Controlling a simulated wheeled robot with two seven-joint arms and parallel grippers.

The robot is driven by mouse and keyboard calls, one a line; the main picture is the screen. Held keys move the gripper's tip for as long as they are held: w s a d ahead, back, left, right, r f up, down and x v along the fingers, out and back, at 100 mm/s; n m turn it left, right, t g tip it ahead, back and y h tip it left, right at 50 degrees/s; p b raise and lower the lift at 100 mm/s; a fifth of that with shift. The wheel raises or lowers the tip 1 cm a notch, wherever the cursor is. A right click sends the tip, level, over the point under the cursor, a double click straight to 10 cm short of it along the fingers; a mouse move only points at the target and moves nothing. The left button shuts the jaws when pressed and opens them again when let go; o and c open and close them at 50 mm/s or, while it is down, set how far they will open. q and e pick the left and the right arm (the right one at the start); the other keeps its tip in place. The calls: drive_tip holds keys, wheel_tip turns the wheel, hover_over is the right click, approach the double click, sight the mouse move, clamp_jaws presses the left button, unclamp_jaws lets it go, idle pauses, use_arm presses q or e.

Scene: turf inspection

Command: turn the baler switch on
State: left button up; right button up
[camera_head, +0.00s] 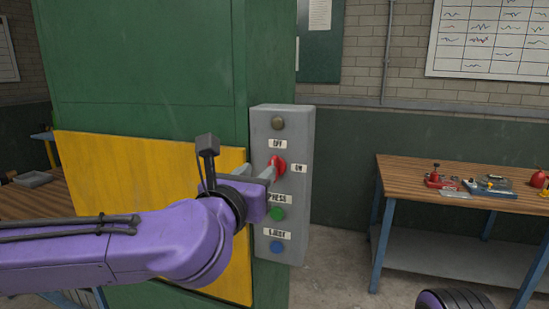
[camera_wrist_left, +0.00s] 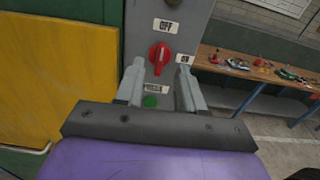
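The baler switch is a red rotary knob (camera_head: 277,167) on a grey control box (camera_head: 296,230). An OFF label is above it and an ON label to its right. In the left wrist view, the red knob (camera_wrist_left: 159,57) shows its ridge nearly upright, on the OFF side. My left gripper (camera_head: 266,173) is in front of the box at knob height and partly covers the knob. In the left wrist view, the fingers of my left gripper (camera_wrist_left: 159,76) are apart, one each side of the knob; contact is not clear. My right gripper is out of view.
A brass-coloured button (camera_head: 278,123) is above the switch; a green button (camera_head: 277,213) and a blue button (camera_head: 277,247) are below. The box is on a green machine (camera_head: 150,70) with a yellow panel (camera_head: 100,170). A workbench (camera_head: 420,175) with tools stands right.

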sight(273, 160)
use_arm(q)
drive_tip(key=x, duration=0.2)
drive_tip(key=p+x, duration=0.1)
drive_tip(key=x, duration=0.1)
drive_tip(key=p+x, duration=0.1)
drive_tip(key=x, duration=0.1)
drive_tip(key=shift+w+d+r, duration=0.15)
drive_tip(key=shift+d+r, duration=0.05)
drive_tip(key=shift+d, duration=0.2)
drive_tip(key=shift+w+f, duration=0.15)
drive_tip(key=shift+w, duration=0.25)
